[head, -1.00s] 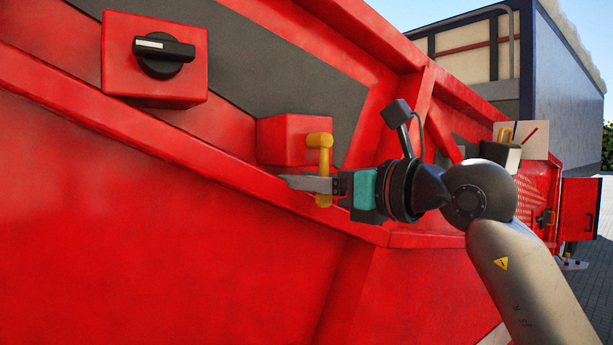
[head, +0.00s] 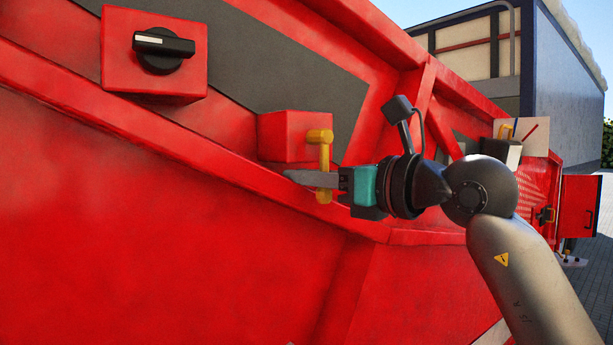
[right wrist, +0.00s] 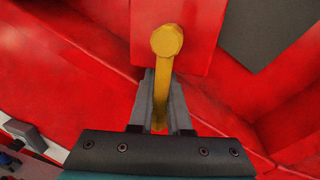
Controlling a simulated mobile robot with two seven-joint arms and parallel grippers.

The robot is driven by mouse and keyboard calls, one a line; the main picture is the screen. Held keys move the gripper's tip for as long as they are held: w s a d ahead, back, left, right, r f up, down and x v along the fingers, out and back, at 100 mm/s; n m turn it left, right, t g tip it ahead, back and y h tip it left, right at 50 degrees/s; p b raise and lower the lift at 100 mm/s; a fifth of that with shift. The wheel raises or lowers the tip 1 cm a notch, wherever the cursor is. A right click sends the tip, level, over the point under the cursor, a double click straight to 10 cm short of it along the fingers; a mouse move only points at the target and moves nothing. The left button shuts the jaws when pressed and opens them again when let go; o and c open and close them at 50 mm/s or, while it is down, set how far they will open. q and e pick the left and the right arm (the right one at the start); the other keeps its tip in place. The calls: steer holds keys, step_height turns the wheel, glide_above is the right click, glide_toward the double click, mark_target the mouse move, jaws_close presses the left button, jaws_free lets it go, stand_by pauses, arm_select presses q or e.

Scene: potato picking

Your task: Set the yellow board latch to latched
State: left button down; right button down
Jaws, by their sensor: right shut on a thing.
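The yellow board latch (head: 325,160) is a bent yellow handle on a red box (head: 286,137) on the side of the red machine. Its arm hangs down from the round pivot. In the right wrist view the latch (right wrist: 164,65) runs from its round end down between the two grey fingers. My right gripper (head: 312,179) reaches in from the right and is shut on the lower part of the latch arm. In the head view the near finger hides a short stretch of it. My left gripper is out of view.
A red box with a black rotary knob (head: 163,50) is at the upper left. A red ledge (head: 150,135) runs along below the boxes. A dark grey panel (head: 300,75) lies behind. A blue-framed trailer (head: 560,90) stands at the far right.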

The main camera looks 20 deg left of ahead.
stand_by(0.8)
steer(key=shift+s+a+r+m+b, duration=0.1)
steer(key=shift+s+a+m+b, duration=0.15)
steer(key=shift+m+b, duration=0.35)
steer(key=c, duration=0.9)
jaws_free()
steer(key=shift+o, duration=0.2)
steer(key=shift+d, duration=0.15)
steer(key=b+v, duration=0.5)
steer(key=v, duration=1)
steer(key=shift+f+b, duration=0.2)
steer(key=shift+b, duration=0.15)
